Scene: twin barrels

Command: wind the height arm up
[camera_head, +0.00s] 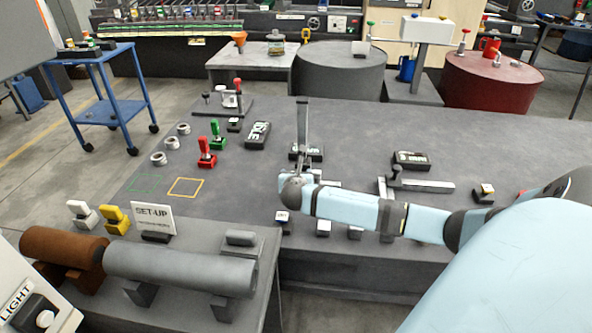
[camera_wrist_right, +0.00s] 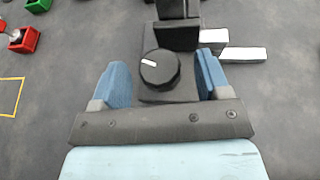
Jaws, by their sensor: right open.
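A dark grey upright post (camera_head: 302,125) stands on the grey worktop in the middle of the head view. A round black knob (camera_wrist_right: 160,70) with a white mark sits on a dark block at the foot of a post in the right wrist view. My right gripper (camera_wrist_right: 162,66) is open, with one blue finger on each side of the knob. Small gaps show between fingers and knob, so they appear apart from it. In the head view my right arm (camera_head: 345,207) reaches in from the right and hides the knob. My left gripper is not in view.
A black block with white lettering (camera_head: 257,135) and red (camera_head: 207,152) and green (camera_head: 217,134) levers stand left of the post. A grey bracket with a bar (camera_head: 420,185) stands right. The worktop between is mostly clear.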

